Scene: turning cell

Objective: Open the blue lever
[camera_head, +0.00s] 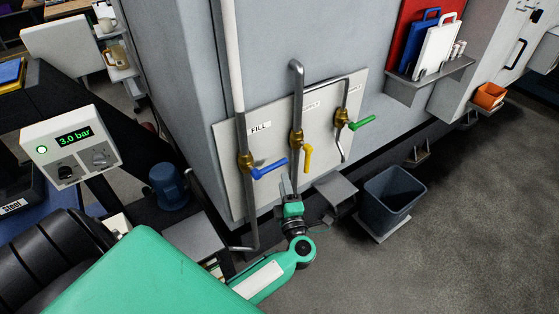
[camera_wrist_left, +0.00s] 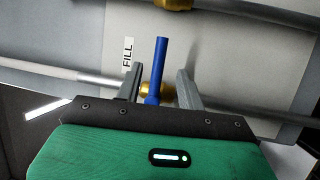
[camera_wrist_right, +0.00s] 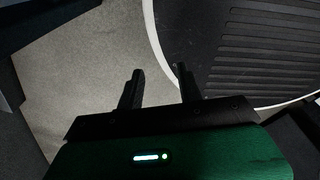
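The blue lever (camera_head: 270,168) sits on a brass valve (camera_head: 245,160) on the left pipe, beside the "FILL" label (camera_head: 260,128). In the head view it points right and slightly up. My left gripper (camera_head: 287,184) is just below and right of the lever's free end. In the left wrist view the lever (camera_wrist_left: 159,65) appears between the two spread fingers of my left gripper (camera_wrist_left: 159,80), with gaps on both sides. I cannot tell whether the fingertips reach around it. My right gripper (camera_wrist_right: 160,76) is open and empty over the floor.
A yellow lever (camera_head: 308,158) and a green lever (camera_head: 362,122) are on pipes to the right of the blue one. A grey bin (camera_head: 390,203) stands on the floor at right. A gauge box (camera_head: 70,147) reading 3.0 bar is at left.

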